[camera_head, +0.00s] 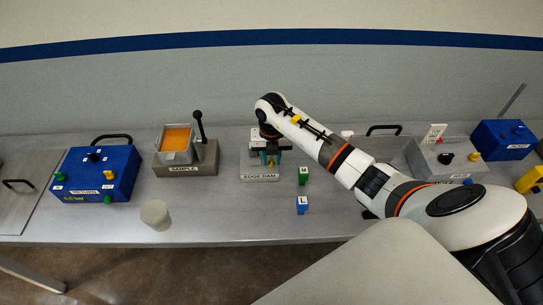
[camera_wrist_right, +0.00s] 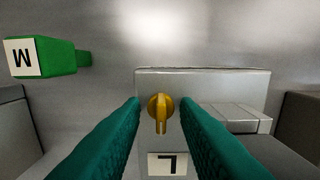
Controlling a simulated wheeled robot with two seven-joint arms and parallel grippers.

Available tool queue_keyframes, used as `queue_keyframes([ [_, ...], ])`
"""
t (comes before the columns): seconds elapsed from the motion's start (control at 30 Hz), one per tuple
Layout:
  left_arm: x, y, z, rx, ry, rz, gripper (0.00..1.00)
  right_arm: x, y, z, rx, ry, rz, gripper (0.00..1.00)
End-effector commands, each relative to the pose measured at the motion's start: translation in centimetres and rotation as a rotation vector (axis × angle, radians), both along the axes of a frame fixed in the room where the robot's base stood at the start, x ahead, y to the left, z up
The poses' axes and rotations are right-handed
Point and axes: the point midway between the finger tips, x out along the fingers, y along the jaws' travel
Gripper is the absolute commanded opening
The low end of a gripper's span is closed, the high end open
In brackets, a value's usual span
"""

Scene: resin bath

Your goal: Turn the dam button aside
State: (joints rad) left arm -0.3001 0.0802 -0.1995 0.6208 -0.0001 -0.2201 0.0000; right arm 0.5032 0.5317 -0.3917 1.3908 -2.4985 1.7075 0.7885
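The dam button is a small yellow knob (camera_wrist_right: 160,107) with a pointer ridge, on the grey edge dam fixture (camera_head: 259,177). In the right wrist view the fixture's top (camera_wrist_right: 215,83) fills the middle, and a white letter label (camera_wrist_right: 167,164) lies below the knob. Whether the fingertips are level with the knob, I cannot tell. My left gripper is not in view.
A blue block (camera_head: 302,205) is nearer. Left are the sample fixture (camera_head: 186,170), a round pale piece (camera_head: 155,213) and a blue control box (camera_head: 97,173).

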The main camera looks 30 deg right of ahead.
Motion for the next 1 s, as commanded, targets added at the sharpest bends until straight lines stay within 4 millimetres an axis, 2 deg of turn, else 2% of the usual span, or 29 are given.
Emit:
queue_keyframes([
  [0.07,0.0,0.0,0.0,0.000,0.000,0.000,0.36,0.0,0.0,0.0,0.000,0.000,0.000,0.25],
  [0.2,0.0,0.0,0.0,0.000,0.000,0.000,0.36,0.0,0.0,0.0,0.000,0.000,0.000,0.02],
  [0.23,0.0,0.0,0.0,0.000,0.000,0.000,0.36,0.0,0.0,0.0,0.000,0.000,0.000,0.00],
  [0.63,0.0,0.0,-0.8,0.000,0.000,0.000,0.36,0.0,-0.1,-0.1,-0.003,-0.001,0.074,0.00],
  [1.0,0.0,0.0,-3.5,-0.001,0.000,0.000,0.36,0.1,-0.1,-0.3,-0.004,-0.001,0.366,0.00],
])
